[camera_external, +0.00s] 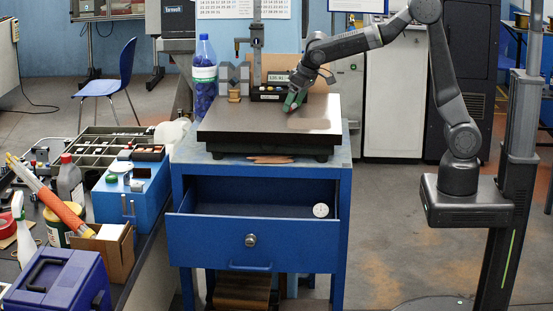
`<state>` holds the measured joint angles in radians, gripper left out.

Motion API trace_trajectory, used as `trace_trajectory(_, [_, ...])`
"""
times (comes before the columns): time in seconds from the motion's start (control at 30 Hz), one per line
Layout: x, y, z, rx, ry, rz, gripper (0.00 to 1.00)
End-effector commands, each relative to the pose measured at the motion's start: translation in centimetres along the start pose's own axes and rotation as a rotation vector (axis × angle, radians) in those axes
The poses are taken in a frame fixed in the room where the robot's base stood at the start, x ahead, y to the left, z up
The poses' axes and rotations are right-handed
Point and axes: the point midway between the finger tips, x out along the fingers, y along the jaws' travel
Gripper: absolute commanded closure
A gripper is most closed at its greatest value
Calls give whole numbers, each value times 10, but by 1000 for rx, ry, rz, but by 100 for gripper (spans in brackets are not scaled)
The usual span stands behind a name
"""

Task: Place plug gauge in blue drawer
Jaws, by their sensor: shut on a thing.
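My gripper (291,103) is over the dark flat plate on top of the blue cabinet, with its green fingers pointing down. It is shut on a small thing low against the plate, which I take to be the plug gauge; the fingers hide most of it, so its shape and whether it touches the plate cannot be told. The blue drawer (248,242) is pulled open below the plate, toward the camera. A round white object (321,210) is inside it at the right; the rest of the visible floor is bare.
The dark plate (235,133) carries a gauge stand (257,45) with a digital display (268,93), close left of my gripper, and a small brass piece (234,95). A blue bottle (204,75) stands at its back left. A cluttered bench (150,240) is at left.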

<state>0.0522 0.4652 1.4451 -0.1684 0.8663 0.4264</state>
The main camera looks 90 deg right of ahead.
Motion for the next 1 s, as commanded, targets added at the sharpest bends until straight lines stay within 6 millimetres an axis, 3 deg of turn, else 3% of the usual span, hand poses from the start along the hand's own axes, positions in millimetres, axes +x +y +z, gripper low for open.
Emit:
trace_trajectory(0.13, [4, 0, 2, 0, 0, 0, 51])
trace_trajectory(0.17, [3, 0, 1, 0, 0, 0, 20])
trace_trajectory(0.27, [3, 0, 1, 0, 0, 0, 2])
trace_trajectory(0.67, [-5, 0, -1, 0, 3, -1, 2])
trace_trajectory(1.0, [-74, 0, -1, 0, 6, -2, 2])
